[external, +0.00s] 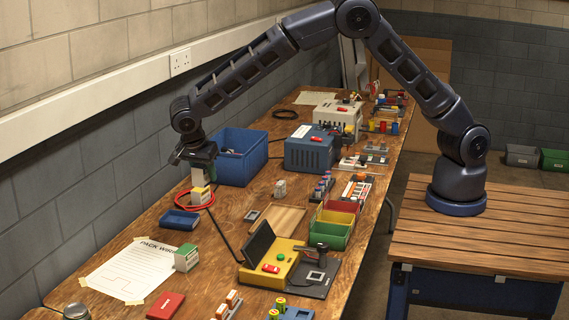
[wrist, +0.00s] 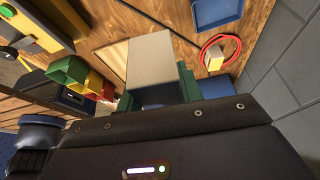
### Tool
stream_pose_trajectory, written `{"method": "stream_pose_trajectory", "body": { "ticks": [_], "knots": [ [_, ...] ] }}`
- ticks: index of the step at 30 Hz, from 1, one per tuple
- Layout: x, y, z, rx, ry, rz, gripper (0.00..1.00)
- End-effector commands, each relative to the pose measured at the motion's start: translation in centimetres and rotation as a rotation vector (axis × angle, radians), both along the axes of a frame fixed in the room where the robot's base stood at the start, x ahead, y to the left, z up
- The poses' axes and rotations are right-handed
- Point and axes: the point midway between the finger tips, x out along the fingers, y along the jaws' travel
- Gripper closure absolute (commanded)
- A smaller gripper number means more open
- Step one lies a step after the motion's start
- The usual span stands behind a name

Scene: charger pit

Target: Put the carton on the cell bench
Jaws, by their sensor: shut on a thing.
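My gripper (external: 199,160) is shut on a pale, whitish carton (external: 198,176) and points down over the left part of the wooden cell bench (external: 149,232). In the wrist view the carton (wrist: 152,64) sits between the green fingers, and its flat pale face fills the middle. In the external view the carton's lower end overlaps a small yellow-and-white box (external: 201,195). In the wrist view this box (wrist: 214,60) lies apart, to the right. The carton looks held above the bench, but its exact height cannot be told.
A red cable loop (external: 183,205) lies around the yellow-and-white box. A blue bin (external: 240,158) stands close behind, and a small blue tray (external: 179,220) is in front. A green-and-white carton (external: 186,257) stands by the paper sheet (external: 125,268). Some bare wood lies right of the cable loop.

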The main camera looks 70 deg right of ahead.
Motion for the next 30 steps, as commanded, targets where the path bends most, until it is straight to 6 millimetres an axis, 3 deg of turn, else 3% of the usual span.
{"method": "stream_pose_trajectory", "body": {
  "ticks": [5,8,11,21,30],
  "knots": [
    [0.2,-0.5,0.1,0.0,0.0,-0.001,0.95],
    [1.0,-2.1,0.0,0.0,-0.002,-0.004,0.95],
    [2.3,-5.0,-0.1,0.0,-0.002,-0.004,0.95],
    [6.5,-19.2,-0.4,0.0,-0.001,0.003,0.95],
    [8.0,-32.2,-0.6,0.0,-0.002,0.012,0.95]
  ]
}}
